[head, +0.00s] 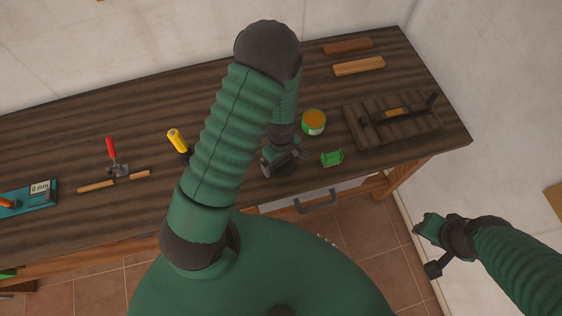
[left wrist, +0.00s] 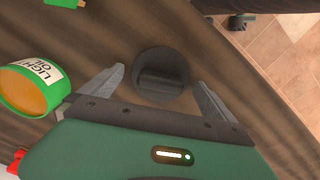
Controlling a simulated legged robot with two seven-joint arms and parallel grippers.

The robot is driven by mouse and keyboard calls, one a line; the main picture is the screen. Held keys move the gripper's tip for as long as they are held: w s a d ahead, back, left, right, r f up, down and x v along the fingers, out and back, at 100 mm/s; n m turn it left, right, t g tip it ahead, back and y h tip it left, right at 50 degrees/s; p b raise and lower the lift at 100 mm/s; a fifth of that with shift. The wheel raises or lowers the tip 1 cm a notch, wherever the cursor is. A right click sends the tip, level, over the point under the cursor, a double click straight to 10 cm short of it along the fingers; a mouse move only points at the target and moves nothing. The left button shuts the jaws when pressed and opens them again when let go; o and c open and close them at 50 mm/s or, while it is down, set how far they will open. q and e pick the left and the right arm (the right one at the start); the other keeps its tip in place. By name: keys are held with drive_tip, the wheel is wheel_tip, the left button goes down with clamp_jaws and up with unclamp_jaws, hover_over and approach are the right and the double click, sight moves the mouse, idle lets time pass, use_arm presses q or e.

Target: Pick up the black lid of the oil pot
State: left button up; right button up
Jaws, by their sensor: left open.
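The black lid (left wrist: 162,75) lies flat on the wooden workbench in the left wrist view, with a raised bar handle across it. My left gripper (left wrist: 166,82) is open, its two fingers on either side of the lid, with gaps showing between. In the head view, my left gripper (head: 284,160) is over the bench and I cannot make out the lid there. The green oil pot (head: 313,122) stands open with amber contents to the right of it. It also shows in the left wrist view (left wrist: 25,90), labelled LIGHT OIL. My right gripper (head: 430,231) is off the bench at the right, its jaws unclear.
A small green item (head: 332,158) sits close to the pot, on the bench (head: 75,135). A dark wooden board (head: 393,121) with a tool, wooden blocks (head: 358,67), a yellow-handled tool (head: 178,141) and a red-handled trowel (head: 117,158) lie around. A drawer handle (head: 315,201) projects at the front.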

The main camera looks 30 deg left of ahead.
use_arm(q)
drive_tip(key=shift+d, duration=0.2)
drive_tip(key=shift+d+r, duration=0.1)
drive_tip(key=shift+c, duration=1.3)
drive_tip(key=c, duration=0.5)
drive_tip(key=shift+a, duration=0.2)
drive_tip(key=c, duration=0.5)
use_arm(e)
drive_tip(key=shift+d, duration=0.2)
use_arm(q)
drive_tip(key=shift+r, duration=0.1)
use_arm(e)
drive_tip(key=shift+f, duration=0.1)
